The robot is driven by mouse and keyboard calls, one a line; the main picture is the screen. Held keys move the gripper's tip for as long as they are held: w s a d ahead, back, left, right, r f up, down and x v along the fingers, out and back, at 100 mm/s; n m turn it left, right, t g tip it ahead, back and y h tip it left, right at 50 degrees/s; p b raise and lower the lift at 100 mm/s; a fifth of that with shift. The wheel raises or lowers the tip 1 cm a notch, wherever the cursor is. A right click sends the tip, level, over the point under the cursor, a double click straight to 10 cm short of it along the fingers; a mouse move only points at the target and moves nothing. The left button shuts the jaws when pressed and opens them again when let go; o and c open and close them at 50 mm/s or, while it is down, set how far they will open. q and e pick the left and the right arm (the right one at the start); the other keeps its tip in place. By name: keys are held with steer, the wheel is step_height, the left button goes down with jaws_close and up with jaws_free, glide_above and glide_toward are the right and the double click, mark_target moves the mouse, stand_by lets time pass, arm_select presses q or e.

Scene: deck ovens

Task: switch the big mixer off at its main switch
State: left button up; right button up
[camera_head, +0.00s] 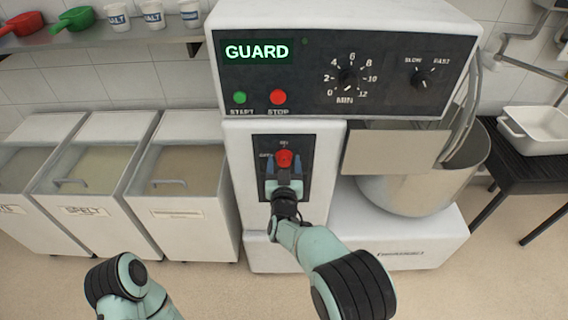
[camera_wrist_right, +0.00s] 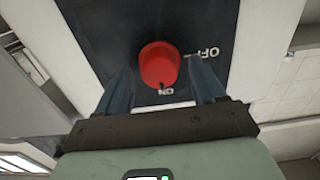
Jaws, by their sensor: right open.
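The big white mixer (camera_head: 236,190) stands in the middle of the head view. Its main switch is a red knob (camera_head: 284,158) on a black plate (camera_head: 302,147) low on the column, marked ON at the top and OFF at the left. In the right wrist view the knob (camera_wrist_right: 158,65) has its dark mark at ON. My right gripper (camera_head: 284,170) is open in front of the knob, one blue finger on each side. The fingers (camera_wrist_right: 163,82) show a gap to the knob on both sides. Of my left arm only a link shows; its gripper is out of view.
The upper panel's display (camera_head: 257,51) reads GUARD. Below it are a green START button (camera_head: 239,98) and a red STOP button (camera_head: 278,97). The steel bowl (camera_head: 412,192) stands right of the column, behind a guard plate (camera_head: 396,150). Several ingredient bins (camera_head: 190,223) stand close at the left.

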steer(key=shift+w, duration=0.2)
steer(key=c, duration=1)
steer(key=shift+c, duration=0.2)
